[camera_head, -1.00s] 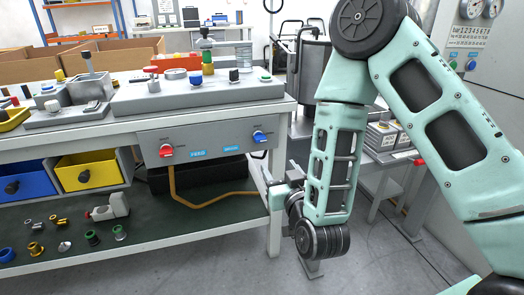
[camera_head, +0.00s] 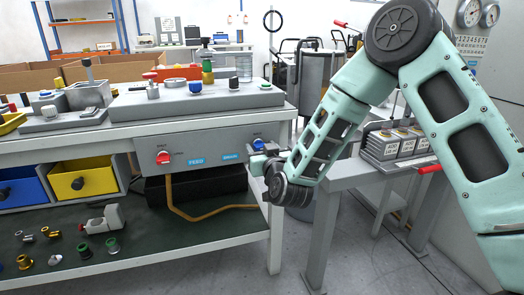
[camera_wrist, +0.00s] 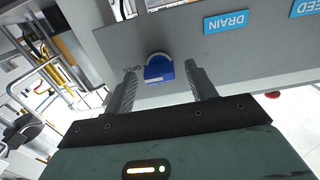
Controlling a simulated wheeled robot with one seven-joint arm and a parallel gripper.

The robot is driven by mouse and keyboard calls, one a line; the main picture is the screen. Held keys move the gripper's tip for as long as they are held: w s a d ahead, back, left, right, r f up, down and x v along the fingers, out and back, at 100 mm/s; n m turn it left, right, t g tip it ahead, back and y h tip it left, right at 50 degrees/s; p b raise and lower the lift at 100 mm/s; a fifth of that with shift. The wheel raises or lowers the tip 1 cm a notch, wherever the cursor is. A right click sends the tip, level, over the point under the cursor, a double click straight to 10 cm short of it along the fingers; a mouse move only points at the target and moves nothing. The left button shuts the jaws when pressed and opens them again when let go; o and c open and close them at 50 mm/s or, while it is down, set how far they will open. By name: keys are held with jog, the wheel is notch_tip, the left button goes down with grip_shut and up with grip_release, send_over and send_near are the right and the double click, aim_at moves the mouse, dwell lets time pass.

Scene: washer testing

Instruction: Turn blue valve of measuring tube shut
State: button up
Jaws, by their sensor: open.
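The blue valve (camera_head: 258,144) is on the right end of the grey panel under the bench top, beside the DRAIN label. My gripper (camera_head: 258,156) is in front of it and hides part of it. In the wrist view the blue valve knob (camera_wrist: 158,69) appears between the two fingers of my open gripper (camera_wrist: 161,75), near their tips. I see no clear contact between fingers and knob. Lettering that seems to read OPEN is beside the knob. I cannot pick out the measuring tube for certain.
A red valve (camera_head: 163,158) is at the left of the panel, by the FEED label. The bench top (camera_head: 190,127) overhangs above. A yellow hose (camera_head: 172,198) runs below the panel. A side stand (camera_head: 345,180) with a grey box unit is at the right, near my arm.

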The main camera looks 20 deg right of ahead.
jog(key=c, duration=1)
jog(key=shift+n, duration=0.3)
jog(key=n, duration=0.3)
jog(key=shift+a+n, duration=0.15)
jog(key=shift+n, duration=0.25)
jog(key=n+p, duration=0.1)
jog(key=n, duration=0.3)
jog(key=shift+n, duration=0.3)
jog(key=n+p, duration=0.1)
jog(key=n, duration=0.3)
jog(key=shift+p, duration=0.4)
jog(key=n+p, duration=0.2)
jog(key=n, duration=0.2)
jog(key=shift+f+n, duration=0.15)
jog(key=shift+n, duration=0.15)
